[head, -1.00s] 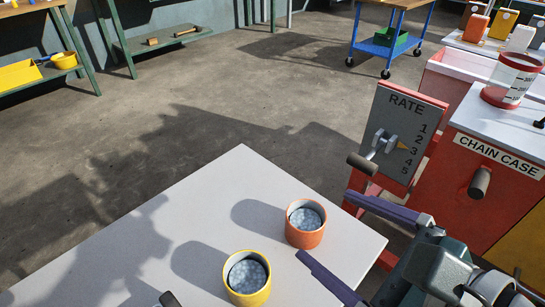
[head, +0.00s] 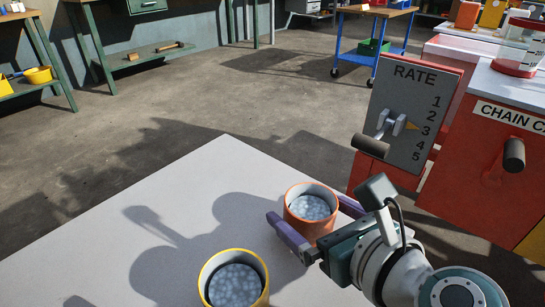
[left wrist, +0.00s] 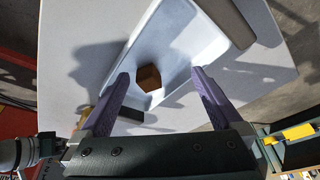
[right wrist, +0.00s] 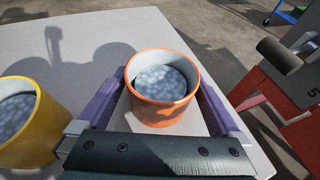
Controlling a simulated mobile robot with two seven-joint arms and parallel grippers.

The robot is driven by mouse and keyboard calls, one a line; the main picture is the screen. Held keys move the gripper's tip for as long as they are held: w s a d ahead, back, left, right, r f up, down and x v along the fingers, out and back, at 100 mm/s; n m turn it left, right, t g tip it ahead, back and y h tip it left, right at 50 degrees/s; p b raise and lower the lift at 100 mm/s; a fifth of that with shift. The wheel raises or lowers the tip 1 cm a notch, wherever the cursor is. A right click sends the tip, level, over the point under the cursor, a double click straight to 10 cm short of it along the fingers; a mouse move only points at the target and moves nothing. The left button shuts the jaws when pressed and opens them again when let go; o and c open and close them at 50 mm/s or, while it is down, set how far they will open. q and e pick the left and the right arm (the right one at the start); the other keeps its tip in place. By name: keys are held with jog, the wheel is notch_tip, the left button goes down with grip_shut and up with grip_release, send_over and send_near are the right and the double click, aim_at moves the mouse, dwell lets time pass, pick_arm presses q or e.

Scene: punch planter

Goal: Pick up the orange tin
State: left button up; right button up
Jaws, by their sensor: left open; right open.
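The orange tin (head: 311,226) stands upright on the pale table, filled with a grey-blue speckled material. It also shows in the right wrist view (right wrist: 160,104), between the purple fingers. My right gripper (head: 310,212) is open, with one finger on each side of the tin; a gap shows beside the tin in the right wrist view, and I cannot tell whether either finger touches it. My left gripper (left wrist: 158,80) is open above a pale blue tray (left wrist: 185,50) with a brown block (left wrist: 149,77) in it. The left gripper is not in the head view.
A yellow tin (head: 262,290) with similar filling stands to the left of the orange tin, and it also shows in the right wrist view (right wrist: 45,140). A RATE panel (head: 408,115) with a lever and a red chain case (head: 490,165) stand beyond the table's right edge. The table (head: 190,210) behind the tins is clear.

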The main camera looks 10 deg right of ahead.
aim_at(297, 213)
pick_arm(q)
jog(key=shift+w+a+f+b, duration=0.1)
jog(key=shift+f+b, duration=0.25)
jog(key=shift+f, duration=0.3)
pick_arm(e)
jog(key=x, duration=0.3)
jog(key=shift+r, duration=0.1)
jog(key=c, duration=1.4)
jog(key=shift+s, duration=0.1)
pick_arm(q)
jog(key=shift+r, duration=0.1)
notch_tip(297, 213, up, 21)
jog(key=p, duration=2.1)
jog(key=shift+f, duration=0.2)
pick_arm(e)
notch_tip(297, 213, up, 20)
